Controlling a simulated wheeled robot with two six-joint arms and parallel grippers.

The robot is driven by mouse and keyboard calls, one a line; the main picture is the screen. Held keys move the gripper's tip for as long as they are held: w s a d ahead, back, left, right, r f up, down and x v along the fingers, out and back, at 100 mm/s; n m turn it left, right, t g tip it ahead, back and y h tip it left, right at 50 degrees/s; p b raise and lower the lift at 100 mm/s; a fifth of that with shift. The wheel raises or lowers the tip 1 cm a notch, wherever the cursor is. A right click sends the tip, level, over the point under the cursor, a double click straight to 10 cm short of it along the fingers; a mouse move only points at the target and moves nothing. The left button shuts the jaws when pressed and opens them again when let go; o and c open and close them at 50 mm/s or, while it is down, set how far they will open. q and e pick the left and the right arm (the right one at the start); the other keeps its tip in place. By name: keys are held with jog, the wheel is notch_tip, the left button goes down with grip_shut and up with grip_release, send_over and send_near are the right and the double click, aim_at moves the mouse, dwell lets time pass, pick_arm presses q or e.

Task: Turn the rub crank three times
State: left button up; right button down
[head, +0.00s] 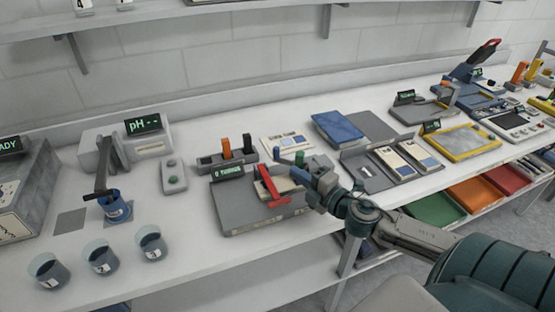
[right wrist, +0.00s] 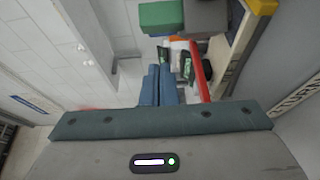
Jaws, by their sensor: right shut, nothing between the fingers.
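The rub machine is a low grey box (head: 236,216) on the bench, with a small green-lit display (head: 228,171) that appears to read 0 TURNS. Its red crank (head: 268,186) lies slanted over the box top; a red bar (right wrist: 200,78) also shows in the right wrist view, to the right of the fingers. My right gripper (head: 297,166) is at the right end of the box, just right of the crank. Its blue fingers (right wrist: 158,86) are together and empty in the right wrist view. Whether they touch the crank is unclear. My left gripper is out of view.
A rack (head: 228,158) with orange and black sticks stands behind the box. Several cups, including one (head: 150,245), stand at the left. A blue book-like block (head: 338,128) and a grey tray (head: 385,170) lie to the right.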

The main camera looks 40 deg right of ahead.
aim_at(290, 162)
jog(key=shift+w+a+r+p, duration=0.1)
jog(key=shift+w+p, duration=0.05)
jog(key=shift+w, duration=0.5)
jog(key=shift+w+a+p, duration=0.1)
jog(key=shift+w+p, duration=0.05)
jog(key=shift+w, duration=0.45)
jog(key=shift+w+a, duration=0.2)
jog(key=shift+w, duration=1.15)
jog(key=shift+w+a+b, duration=0.2)
jog(key=shift+w+b, duration=0.35)
jog(key=shift+w, duration=0.65)
jog(key=shift+w+b, duration=0.15)
jog(key=shift+b, duration=0.2)
jog(key=shift+w+d, duration=0.15)
jog(key=shift+w+d+h, duration=0.1)
jog(key=shift+h, duration=0.2)
